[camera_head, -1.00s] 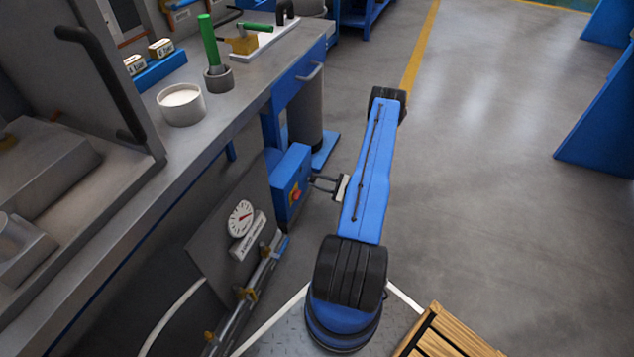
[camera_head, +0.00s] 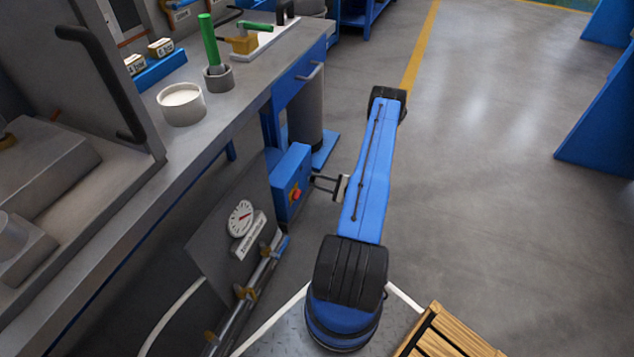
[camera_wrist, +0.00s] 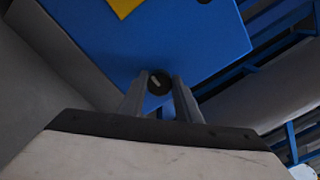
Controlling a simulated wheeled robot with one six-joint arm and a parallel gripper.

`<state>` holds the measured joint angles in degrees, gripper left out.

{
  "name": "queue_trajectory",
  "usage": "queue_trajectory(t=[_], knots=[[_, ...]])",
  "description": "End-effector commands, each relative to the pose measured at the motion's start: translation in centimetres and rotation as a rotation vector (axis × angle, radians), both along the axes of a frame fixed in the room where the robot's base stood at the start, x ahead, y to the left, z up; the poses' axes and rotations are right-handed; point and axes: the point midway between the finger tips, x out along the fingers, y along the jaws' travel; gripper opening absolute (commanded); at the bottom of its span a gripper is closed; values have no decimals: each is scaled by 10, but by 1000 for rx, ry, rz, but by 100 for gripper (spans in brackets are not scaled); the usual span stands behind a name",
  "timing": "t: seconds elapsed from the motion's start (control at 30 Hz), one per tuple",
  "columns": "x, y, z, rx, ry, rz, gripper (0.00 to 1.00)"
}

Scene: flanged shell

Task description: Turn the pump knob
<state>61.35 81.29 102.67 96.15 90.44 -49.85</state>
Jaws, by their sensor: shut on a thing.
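The pump knob (camera_wrist: 158,83) is small, round and black with a pale mark, on the face of a blue box (camera_wrist: 150,45). In the wrist view it sits between the tips of my two fingers. My gripper (camera_wrist: 160,92) is shut on it. In the head view, the blue box (camera_head: 290,180) is fixed under the bench and carries a red button (camera_head: 295,192) on a yellow patch. My gripper (camera_head: 318,184) reaches its right side there from the right. The knob cannot be made out in the head view.
A round gauge (camera_head: 240,218) on a dark panel and metal pipework (camera_head: 250,285) lie below and left of the box. The bench top (camera_head: 235,95) overhangs at the left. A grey cylinder (camera_head: 306,110) stands behind the box. Open floor (camera_head: 480,180) lies to the right.

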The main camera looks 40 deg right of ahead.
Motion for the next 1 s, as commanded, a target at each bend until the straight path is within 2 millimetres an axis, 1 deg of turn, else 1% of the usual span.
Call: queue_trajectory(t=[0.07, 0.1, 0.13, 0.17, 0.43, 0.57, 0.67, 0.77, 1.0], knots=[[-1, 0, -1, 1, 0, 0, 8], [-1, 0, -1, 1, 0, 0, 40], [-1, 0, -1, 1, 0, 0, 47], [-1, 0, -1, 1, 0, 0, 49], [-1, 0, 0, 1, 0, 0, 49], [-6, -3, 0, 1, 1, -1, 49], [-17, -8, 0, 1, 0, -3, 49], [-33, -15, 0, 1, 1, -4, 49], [-76, -32, -1, 1, 1, -4, 49]])
